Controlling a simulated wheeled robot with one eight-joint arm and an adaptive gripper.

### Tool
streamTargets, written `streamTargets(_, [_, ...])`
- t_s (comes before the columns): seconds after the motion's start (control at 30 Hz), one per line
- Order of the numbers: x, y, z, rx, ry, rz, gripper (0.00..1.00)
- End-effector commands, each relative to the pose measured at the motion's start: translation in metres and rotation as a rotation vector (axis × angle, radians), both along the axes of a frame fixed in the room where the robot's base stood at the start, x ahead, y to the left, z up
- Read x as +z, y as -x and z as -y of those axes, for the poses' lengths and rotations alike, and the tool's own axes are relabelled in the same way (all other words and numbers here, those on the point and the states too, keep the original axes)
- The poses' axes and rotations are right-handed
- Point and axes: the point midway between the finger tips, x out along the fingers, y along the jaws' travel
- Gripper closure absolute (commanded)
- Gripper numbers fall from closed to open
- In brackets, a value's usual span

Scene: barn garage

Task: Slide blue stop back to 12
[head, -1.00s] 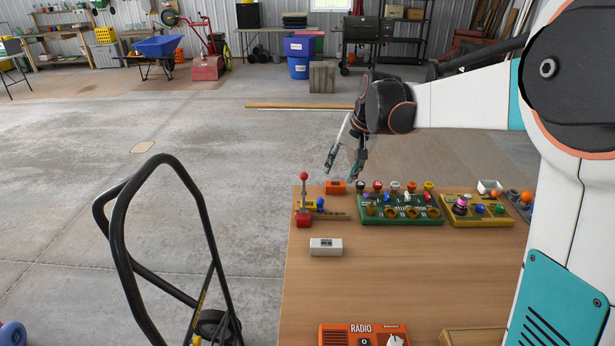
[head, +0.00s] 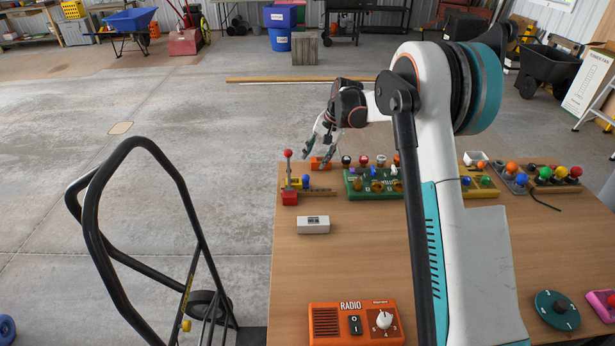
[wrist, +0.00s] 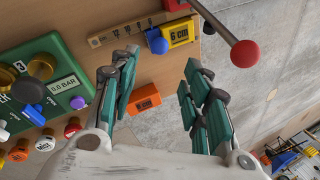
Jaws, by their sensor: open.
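The blue stop, a round blue knob (wrist: 157,45), sits on a wooden ruled rail (wrist: 118,33) beside a yellow block reading "6 cm" (wrist: 181,32) in the wrist view. In the head view the blue stop (head: 305,180) is at the table's far left corner, on the rail (head: 320,192). My gripper (wrist: 160,78) is open and empty, with its two fingers spread wide. The blue knob shows beyond and between the fingertips, not touched. In the head view my gripper (head: 319,154) hangs over the far table edge, just behind the rail. The rail's scale numbers are too small to read.
A red-ball lever (wrist: 245,54) rises close to the right finger. An orange block (wrist: 143,99) lies between the fingers in view. A green valve panel (wrist: 50,90) is at left. A white box (head: 313,225) and orange radio (head: 355,322) stand nearer on the table.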

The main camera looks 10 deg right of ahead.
Motion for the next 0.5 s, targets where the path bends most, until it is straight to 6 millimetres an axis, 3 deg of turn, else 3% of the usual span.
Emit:
streamTargets(0.2, [-0.045,-0.009,-0.013,0.002,0.0,0.001,0.57])
streamTargets(0.5, [-0.087,-0.019,-0.024,0.001,0.001,0.001,0.57])
